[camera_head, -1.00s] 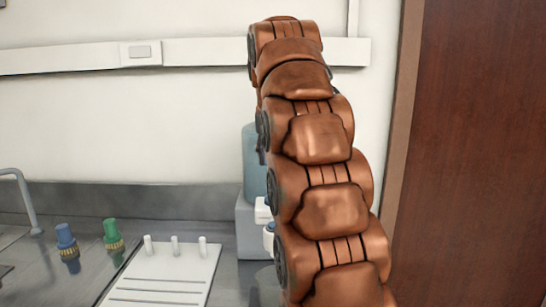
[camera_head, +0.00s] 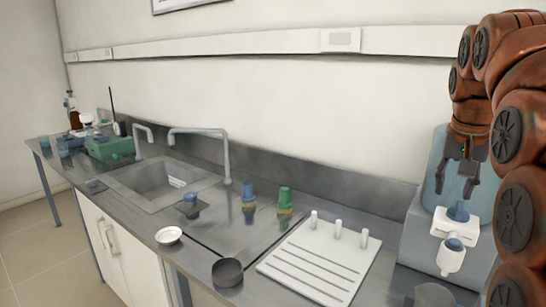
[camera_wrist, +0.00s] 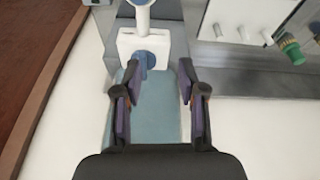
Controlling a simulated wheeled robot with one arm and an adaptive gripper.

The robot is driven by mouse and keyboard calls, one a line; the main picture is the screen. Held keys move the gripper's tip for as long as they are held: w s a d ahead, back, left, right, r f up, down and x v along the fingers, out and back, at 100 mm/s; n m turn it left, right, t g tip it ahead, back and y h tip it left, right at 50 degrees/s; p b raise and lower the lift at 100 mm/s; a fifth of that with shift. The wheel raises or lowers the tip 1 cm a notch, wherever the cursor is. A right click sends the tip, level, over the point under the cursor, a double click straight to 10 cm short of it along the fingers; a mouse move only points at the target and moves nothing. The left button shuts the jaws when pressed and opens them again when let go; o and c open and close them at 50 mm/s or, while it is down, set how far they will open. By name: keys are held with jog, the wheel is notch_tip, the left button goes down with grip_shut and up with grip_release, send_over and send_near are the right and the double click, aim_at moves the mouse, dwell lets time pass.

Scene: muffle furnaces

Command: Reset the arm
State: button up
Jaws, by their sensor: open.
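My gripper (camera_head: 457,190) hangs at the right of the head view, fingers pointing down, in front of the blue water bottle of a dispenser. It is open with nothing between its fingers. My copper-brown arm (camera_head: 518,130) folds over at the right edge of the picture. In the wrist view my gripper (camera_wrist: 158,90) shows its two fingers spread apart, with the blue bottle (camera_wrist: 145,120) and the white dispenser part (camera_wrist: 146,48) beyond them. I cannot tell the exact gap between the fingers and the bottle.
A steel counter (camera_head: 140,230) runs along the wall with a sink (camera_head: 165,183) and faucet (camera_head: 226,150). A white pegged board (camera_head: 320,262), a dark bowl (camera_head: 227,272), a white dish (camera_head: 169,236), and blue (camera_head: 248,192) and green (camera_head: 284,198) fittings are on it. A green device (camera_head: 108,147) stands farther left.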

jog(key=s+a+f+n+g+p, duration=0.1)
jog(key=s+a+f+n, duration=0.1)
jog(key=s+a+f, duration=0.4)
jog(key=s+a+f+n+g+y+p, duration=0.1)
jog(key=s+a+f, duration=0.5)
jog(key=s, duration=0.8)
jog(key=s+a+f+n+g+y+p, duration=0.1)
jog(key=s+a+f+n+g+p, duration=0.1)
jog(key=s+a+f, duration=0.4)
jog(key=s+f+n, duration=0.1)
jog(key=s+f, duration=0.2)
jog(key=f, duration=0.1)
jog(key=shift+s+a+f+g, duration=0.2)
jog(key=shift+s+g, duration=0.1)
jog(key=shift+s, duration=0.1)
jog(key=shift+a, duration=0.1)
